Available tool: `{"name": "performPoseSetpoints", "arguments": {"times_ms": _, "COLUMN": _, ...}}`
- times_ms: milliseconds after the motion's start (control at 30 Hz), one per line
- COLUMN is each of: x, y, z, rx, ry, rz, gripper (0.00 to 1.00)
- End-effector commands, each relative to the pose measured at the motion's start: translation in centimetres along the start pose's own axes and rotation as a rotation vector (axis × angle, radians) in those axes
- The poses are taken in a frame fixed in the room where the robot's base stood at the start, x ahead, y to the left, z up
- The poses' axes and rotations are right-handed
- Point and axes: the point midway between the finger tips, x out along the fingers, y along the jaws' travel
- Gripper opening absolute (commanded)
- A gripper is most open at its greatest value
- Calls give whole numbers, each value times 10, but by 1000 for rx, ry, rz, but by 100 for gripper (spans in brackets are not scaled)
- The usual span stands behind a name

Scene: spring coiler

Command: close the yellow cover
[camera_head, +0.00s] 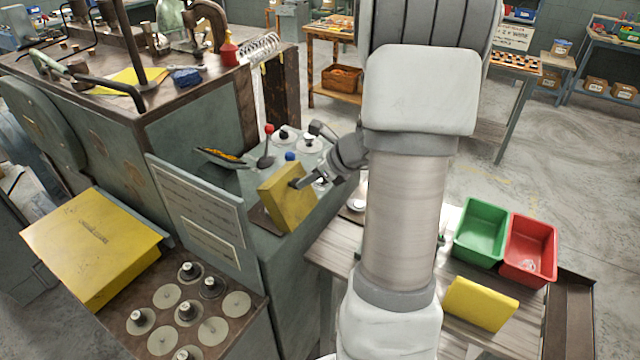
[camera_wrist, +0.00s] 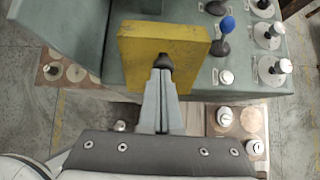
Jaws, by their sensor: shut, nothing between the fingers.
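The yellow cover (camera_head: 288,196) is a flat square plate that stands up at a tilt on the front edge of the grey-green machine's control top. In the wrist view the yellow cover (camera_wrist: 163,48) stands straight ahead, with its broad face towards me. My gripper (camera_head: 297,183) is shut and empty, with its fingertips at the right side of the cover. In the wrist view the fingertips of my gripper (camera_wrist: 163,66) overlap the lower middle of the cover; they look to be touching it or very close. What lies behind the cover is hidden.
A red-knobbed lever (camera_head: 267,147), a blue-knobbed lever (camera_wrist: 227,26) and several round knobs stand near the cover. A large yellow box (camera_head: 95,245) is at the left. Green (camera_head: 481,232) and red (camera_head: 528,250) bins and a yellow block (camera_head: 480,303) are on the right bench.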

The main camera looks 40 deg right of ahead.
Motion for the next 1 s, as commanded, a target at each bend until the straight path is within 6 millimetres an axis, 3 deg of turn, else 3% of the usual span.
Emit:
{"name": "performPoseSetpoints", "arguments": {"times_ms": 200, "x": 19, "y": 1, "z": 27, "rx": -3, "ry": -1, "rz": 1, "gripper": 0}}
{"name": "performPoseSetpoints", "arguments": {"times_ms": 600, "x": 65, "y": 3, "z": 62, "rx": -1, "ry": 0, "rz": 2, "gripper": 0}}
{"name": "performPoseSetpoints", "arguments": {"times_ms": 1000, "x": 96, "y": 3, "z": 75, "rx": 1, "ry": 0, "rz": 0, "gripper": 0}}
